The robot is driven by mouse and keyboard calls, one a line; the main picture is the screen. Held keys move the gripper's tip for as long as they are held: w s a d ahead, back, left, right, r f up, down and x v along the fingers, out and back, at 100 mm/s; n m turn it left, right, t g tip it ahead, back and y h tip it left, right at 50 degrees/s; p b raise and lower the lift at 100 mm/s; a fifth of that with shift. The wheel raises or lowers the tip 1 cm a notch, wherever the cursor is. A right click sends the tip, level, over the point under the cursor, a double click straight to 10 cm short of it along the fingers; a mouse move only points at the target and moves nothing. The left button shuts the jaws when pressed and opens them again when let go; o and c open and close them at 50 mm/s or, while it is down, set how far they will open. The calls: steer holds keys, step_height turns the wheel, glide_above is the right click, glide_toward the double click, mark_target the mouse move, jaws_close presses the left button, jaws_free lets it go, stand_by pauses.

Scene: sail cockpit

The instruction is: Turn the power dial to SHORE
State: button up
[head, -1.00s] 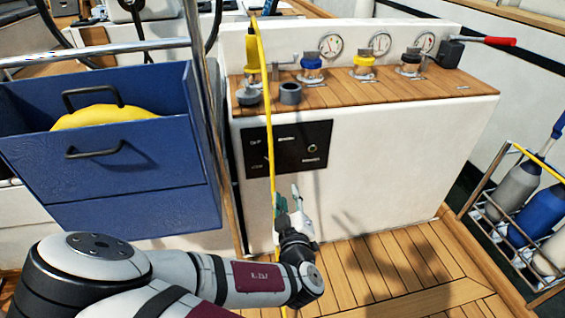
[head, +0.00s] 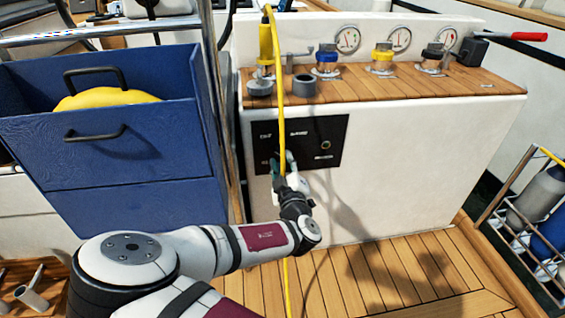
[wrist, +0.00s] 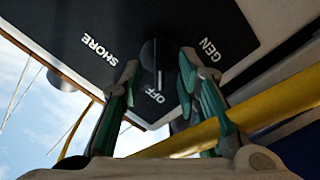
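The black power dial (wrist: 147,56) shows in the wrist view on a black panel (head: 335,135). White labels around it read SHORE (wrist: 100,49), OFF (wrist: 154,94) and GEN (wrist: 210,49). A white line on the dial points toward OFF. My gripper (wrist: 160,62) is open, with one green-padded finger on either side of the dial; I cannot tell whether either touches it. In the head view my gripper (head: 283,160) is at the panel's lower left and hides the dial.
A yellow cable (head: 274,60) hangs down in front of the panel and passes close by my gripper; it also crosses the wrist view (wrist: 270,106). A blue drawer unit (head: 125,160) stands to the left. Winches and gauges sit on the wooden ledge (head: 400,85) above.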

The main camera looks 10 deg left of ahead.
steer(key=shift+x, duration=1.1)
jaws_close()
